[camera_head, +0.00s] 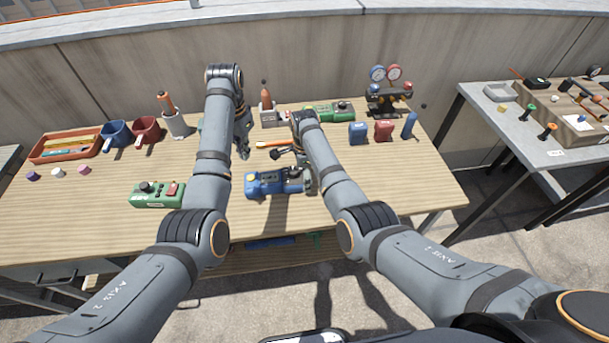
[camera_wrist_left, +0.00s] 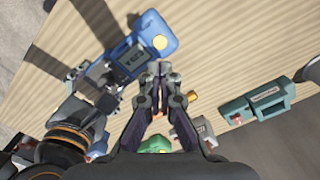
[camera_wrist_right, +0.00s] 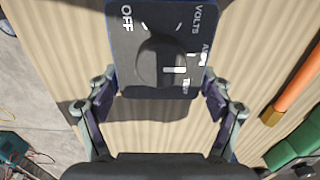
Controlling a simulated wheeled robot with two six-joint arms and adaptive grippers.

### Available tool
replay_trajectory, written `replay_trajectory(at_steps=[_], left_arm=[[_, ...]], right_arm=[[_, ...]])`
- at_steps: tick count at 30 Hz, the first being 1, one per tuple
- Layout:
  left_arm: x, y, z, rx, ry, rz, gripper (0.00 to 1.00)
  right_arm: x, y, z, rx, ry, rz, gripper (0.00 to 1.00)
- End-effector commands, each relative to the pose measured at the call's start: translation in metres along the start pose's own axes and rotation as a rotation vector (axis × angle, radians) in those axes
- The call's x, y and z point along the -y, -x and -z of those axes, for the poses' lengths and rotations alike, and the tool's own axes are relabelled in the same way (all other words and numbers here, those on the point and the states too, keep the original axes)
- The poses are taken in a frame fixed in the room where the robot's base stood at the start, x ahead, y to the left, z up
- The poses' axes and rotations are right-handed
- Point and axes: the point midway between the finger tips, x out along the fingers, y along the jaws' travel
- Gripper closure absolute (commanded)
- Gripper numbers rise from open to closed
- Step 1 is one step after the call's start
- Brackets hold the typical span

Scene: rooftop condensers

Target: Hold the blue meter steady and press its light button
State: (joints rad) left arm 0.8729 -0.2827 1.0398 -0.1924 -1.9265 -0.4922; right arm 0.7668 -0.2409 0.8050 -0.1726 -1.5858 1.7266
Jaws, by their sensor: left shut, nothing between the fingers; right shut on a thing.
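The blue meter (camera_head: 268,183) is near the table's middle, its yellow round button (camera_head: 251,178) at the left end. My right gripper (camera_head: 300,180) is shut on the meter's right, dial end. In the right wrist view, the black dial face (camera_wrist_right: 130,35) sits between its fingers (camera_wrist_right: 160,95). My left gripper (camera_head: 243,154) is shut and empty, just behind the meter's button end. In the left wrist view, its closed tips (camera_wrist_left: 160,72) appear close below the yellow button (camera_wrist_left: 160,42) and the meter's screen (camera_wrist_left: 134,58). I cannot tell whether the meter touches the table.
A green meter (camera_head: 157,194) lies at front left; another green device (camera_head: 330,112) lies at the back. An orange stick (camera_head: 275,143) lies behind the blue meter. The front right is clear.

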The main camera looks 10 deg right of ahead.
Motion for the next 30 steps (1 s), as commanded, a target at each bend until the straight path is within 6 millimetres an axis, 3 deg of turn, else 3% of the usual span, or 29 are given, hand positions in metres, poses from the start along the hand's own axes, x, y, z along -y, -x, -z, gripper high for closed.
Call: replay_trajectory(at_steps=[8, 14, 21, 30], left_arm=[[0.002, -0.004, 0.000, -0.024, 0.020, -0.010, 1.00], [0.011, -0.025, 0.003, -0.316, 0.252, -0.128, 1.00], [0.007, -0.006, -0.006, -0.647, 0.504, -0.325, 1.00], [0.002, 0.003, -0.009, -0.716, 0.555, -0.387, 1.00]], right_arm=[[-0.001, -0.001, 0.000, 0.000, 0.000, -0.002, 0.71], [-0.001, -0.001, 0.000, 0.000, 0.000, -0.002, 0.71], [-0.001, -0.001, 0.000, 0.000, 0.000, -0.002, 0.71], [-0.001, 0.000, 0.000, 0.000, 0.001, -0.002, 0.71]])
